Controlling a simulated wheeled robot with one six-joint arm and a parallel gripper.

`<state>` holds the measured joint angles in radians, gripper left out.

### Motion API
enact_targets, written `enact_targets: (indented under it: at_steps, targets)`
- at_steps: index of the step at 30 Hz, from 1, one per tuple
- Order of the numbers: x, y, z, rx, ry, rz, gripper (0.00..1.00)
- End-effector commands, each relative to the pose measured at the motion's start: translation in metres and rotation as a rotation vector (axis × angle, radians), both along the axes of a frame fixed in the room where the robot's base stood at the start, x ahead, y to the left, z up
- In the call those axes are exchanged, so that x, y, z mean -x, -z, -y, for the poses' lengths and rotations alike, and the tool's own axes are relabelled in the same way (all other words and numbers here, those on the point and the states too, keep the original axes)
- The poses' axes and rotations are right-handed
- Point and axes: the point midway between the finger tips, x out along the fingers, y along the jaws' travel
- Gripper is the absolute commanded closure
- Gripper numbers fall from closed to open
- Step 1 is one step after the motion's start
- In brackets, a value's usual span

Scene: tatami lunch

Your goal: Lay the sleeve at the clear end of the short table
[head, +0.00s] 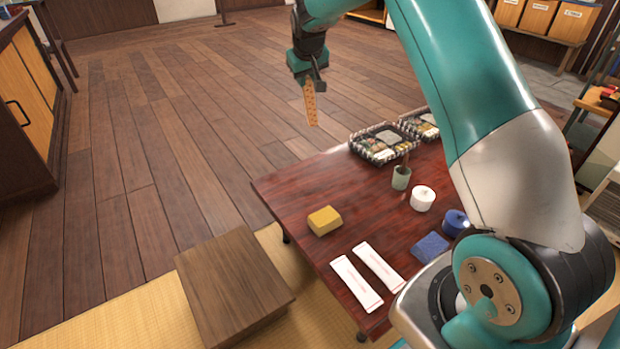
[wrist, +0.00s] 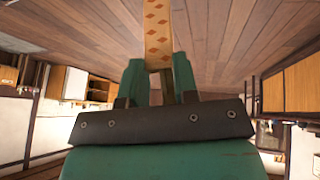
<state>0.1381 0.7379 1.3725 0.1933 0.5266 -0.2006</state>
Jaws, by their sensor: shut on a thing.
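My gripper (head: 309,80) is shut on a tan sleeve (head: 311,106) with a row of orange-brown diamonds. The sleeve hangs down from the jaws, above the floor beyond the far left part of the short table in the head view. In the wrist view the sleeve (wrist: 158,32) runs up from between the two green fingers (wrist: 158,72). The short table (head: 290,192) is dark red wood. Its far left corner is bare, and a yellow block (head: 324,220) sits near its left edge. My arm hides part of the table's right side.
On the table are two white paper packets (head: 356,283), a blue sponge-like block (head: 430,247), a blue round item (head: 455,222), a white round container (head: 422,198), a grey-green cup (head: 401,178) and patterned trays (head: 383,143). A low wooden stool (head: 233,284) stands left of the table.

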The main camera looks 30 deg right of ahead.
Motion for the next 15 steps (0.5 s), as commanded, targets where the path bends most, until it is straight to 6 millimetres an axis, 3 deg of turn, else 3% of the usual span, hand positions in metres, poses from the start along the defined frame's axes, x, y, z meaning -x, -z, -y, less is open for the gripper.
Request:
enact_targets:
  at_steps: [7,15]
  targets:
    - [-0.004,-0.023,0.015,-0.041,-0.012,0.004,1.0]
    - [-0.002,-0.015,0.016,-0.15,-0.004,0.012,1.0]
